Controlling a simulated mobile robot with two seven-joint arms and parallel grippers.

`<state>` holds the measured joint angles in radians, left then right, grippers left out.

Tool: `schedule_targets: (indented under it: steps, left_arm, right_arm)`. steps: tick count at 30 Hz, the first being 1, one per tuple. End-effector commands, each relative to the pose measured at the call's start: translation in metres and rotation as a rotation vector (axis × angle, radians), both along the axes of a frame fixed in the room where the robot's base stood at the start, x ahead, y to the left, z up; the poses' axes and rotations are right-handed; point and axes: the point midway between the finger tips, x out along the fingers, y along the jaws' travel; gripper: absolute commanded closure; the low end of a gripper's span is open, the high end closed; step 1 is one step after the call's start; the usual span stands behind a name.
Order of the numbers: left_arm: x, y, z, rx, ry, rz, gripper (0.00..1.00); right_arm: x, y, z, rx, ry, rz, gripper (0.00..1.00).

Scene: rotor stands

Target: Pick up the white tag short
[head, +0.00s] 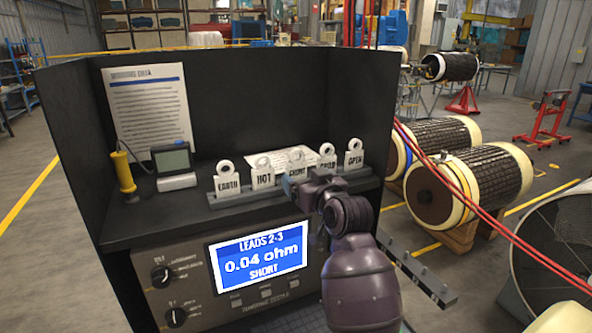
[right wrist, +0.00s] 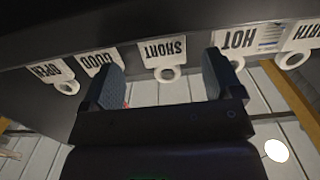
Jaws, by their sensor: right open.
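The white tag marked SHORT (head: 297,168) stands third in a row of white ring-topped tags on a grey rail (head: 240,198); its lower part is hidden behind my gripper in the head view. In the right wrist view, which is upside down, the SHORT tag (right wrist: 164,50) shows whole with its ring. My right gripper (head: 290,184) is in front of the tag. In the right wrist view its two fingers (right wrist: 163,70) are spread wide, one on each side of the SHORT tag, with nothing held. My left gripper is out of view.
Neighbouring tags EARTH (head: 228,184), HOT (head: 263,179), GOOD (head: 327,161) and OPEN (head: 354,159) stand close on both sides. A tester screen (head: 258,260) below reads 0.04 ohm SHORT. A yellow-handled probe (head: 124,172) and small meter (head: 173,165) stand left. Dark panels enclose the shelf.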

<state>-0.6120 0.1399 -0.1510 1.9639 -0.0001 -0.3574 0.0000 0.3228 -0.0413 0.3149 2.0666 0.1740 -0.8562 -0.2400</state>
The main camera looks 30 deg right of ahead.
Motion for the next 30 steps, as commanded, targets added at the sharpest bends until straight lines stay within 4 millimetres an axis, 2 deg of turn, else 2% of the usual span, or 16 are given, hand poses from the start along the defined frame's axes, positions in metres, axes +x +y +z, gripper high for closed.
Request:
schedule_targets:
  steps: [12,23,26,30]
  left_arm:
    - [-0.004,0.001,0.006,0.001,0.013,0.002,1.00]
    - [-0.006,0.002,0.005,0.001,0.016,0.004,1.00]
    - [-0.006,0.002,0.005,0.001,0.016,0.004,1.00]
    - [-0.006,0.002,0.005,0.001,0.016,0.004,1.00]
  right_arm:
    - [0.045,0.000,0.001,0.000,0.001,0.001,0.15]
    - [0.052,-0.001,0.000,0.000,0.000,0.000,0.15]
    - [0.052,-0.001,0.000,0.000,0.000,0.000,0.27]
    - [0.052,-0.001,0.000,0.000,0.000,0.000,0.49]
